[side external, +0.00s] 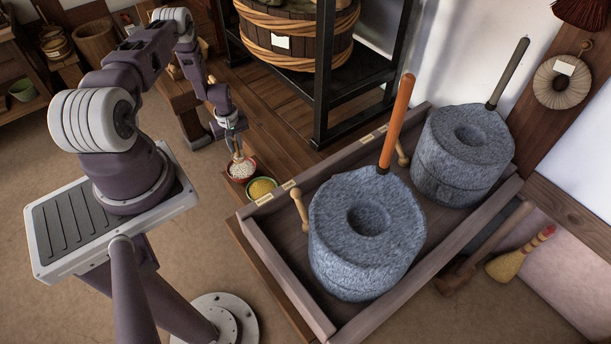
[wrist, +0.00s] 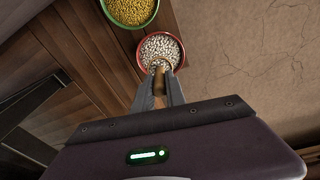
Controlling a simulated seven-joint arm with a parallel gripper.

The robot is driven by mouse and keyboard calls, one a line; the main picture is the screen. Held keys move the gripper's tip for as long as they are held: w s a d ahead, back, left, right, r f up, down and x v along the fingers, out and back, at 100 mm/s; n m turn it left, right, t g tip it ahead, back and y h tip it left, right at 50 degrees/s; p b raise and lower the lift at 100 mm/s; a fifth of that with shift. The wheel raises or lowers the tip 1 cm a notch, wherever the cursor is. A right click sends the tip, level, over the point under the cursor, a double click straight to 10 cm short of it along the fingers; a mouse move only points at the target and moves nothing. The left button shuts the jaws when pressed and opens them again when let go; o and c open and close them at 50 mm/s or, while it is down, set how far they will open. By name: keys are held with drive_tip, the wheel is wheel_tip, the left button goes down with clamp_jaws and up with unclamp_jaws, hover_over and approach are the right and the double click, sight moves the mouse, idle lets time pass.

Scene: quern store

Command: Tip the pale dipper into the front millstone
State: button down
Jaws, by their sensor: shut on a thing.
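My gripper (side external: 238,157) is over the red bowl (side external: 241,175) of white beans, left of the wooden trough. In the wrist view my gripper (wrist: 161,92) is shut on the short brown handle (wrist: 159,79) of a dipper. The front millstone (side external: 365,245), grey stone with a round hollow on top and an upright orange handle, stands in the trough, well right of my gripper.
A green-rimmed bowl (side external: 262,188) of yellow grain sits beside the red bowl. A second millstone (side external: 463,165) with a dark handle stands behind the front one. The wooden trough (side external: 440,255) has raised walls. A black rack (side external: 326,75) with a tub stands behind.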

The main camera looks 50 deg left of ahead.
wheel_tip(320, 180, up, 40)
drive_tip(key=w+d+m, duration=0.3)
drive_tip(key=w+d, duration=0.4)
drive_tip(key=d, duration=0.4)
drive_tip(key=w+d+m, duration=0.2)
drive_tip(key=w+d, duration=0.5)
drive_tip(key=d, duration=0.3)
drive_tip(key=d+m+h, duration=0.1)
drive_tip(key=d+m, duration=0.6)
drive_tip(key=d, duration=2.3)
wheel_tip(320, 180, down, 18)
drive_tip(key=s, duration=0.1)
drive_tip(key=s+f+t+h, duration=0.1)
drive_tip(key=t, duration=0.1)
drive_tip(key=s+a+f+t+h, duration=0.1)
drive_tip(key=s+f+t+h, duration=0.1)
drive_tip(key=s+a+f+t+h, duration=0.1)
drive_tip(key=s+f+t, duration=0.1)
drive_tip(key=t, duration=0.1)
drive_tip(key=shift+s+h, duration=0.1)
drive_tip(key=shift+h, duration=0.3)
drive_tip(key=shift+s+a+f+t+h, duration=0.1)
drive_tip(key=shift+s+a+t+h, duration=0.1)
drive_tip(key=shift+t, duration=0.25)
drive_tip(key=shift+s+a+t+h, duration=0.1)
drive_tip(key=shift+t+h, duration=0.1)
drive_tip(key=shift+t, duration=0.25)
